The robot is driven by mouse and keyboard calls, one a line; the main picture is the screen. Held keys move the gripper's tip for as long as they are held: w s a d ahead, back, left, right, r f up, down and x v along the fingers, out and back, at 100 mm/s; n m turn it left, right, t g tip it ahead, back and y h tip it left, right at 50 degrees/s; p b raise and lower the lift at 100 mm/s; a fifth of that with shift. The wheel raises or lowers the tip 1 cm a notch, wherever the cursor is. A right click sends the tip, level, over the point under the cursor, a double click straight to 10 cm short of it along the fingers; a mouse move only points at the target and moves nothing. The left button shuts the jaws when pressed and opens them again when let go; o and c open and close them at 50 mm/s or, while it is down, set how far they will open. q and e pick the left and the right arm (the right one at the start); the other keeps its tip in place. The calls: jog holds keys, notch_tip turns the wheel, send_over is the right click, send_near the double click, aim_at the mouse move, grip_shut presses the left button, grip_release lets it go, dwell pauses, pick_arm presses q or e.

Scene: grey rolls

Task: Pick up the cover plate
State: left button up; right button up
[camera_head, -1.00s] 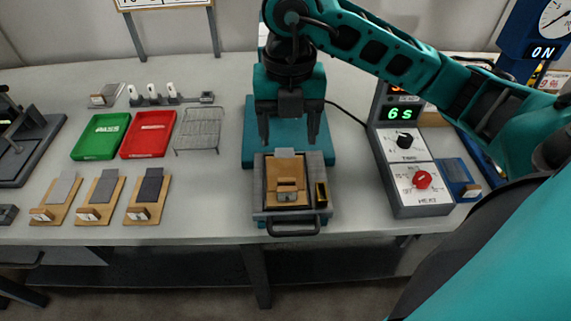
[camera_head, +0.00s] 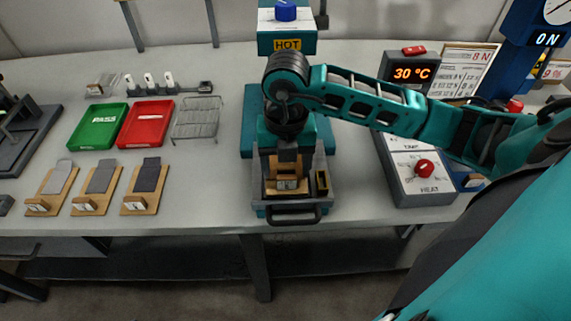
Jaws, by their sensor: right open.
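My right gripper (camera_head: 286,176) hangs pointing down over the grey tray (camera_head: 320,206) of the teal press-like station. Its jaws are open, with the fingers reaching down into the tray area. Inside the tray a tan wooden board with a small block (camera_head: 287,186) shows between and below the fingers. Whether the gripper touches anything there is hard to see. A narrow side holder (camera_head: 322,183) sits at the tray's right. No part is plainly recognisable as the cover plate; the arm hides much of the tray's back. My left gripper is not in view.
Several wooden boards with grey strips (camera_head: 146,178) lie at the left. Behind them are a green tray (camera_head: 99,126), a red tray (camera_head: 147,123) and a wire rack (camera_head: 197,118). A control box (camera_head: 425,178) stands right. The bench front is mostly clear.

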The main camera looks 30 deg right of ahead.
jog(key=shift+c, duration=0.4)
jog(key=c, duration=1)
jog(key=shift+c, duration=0.2)
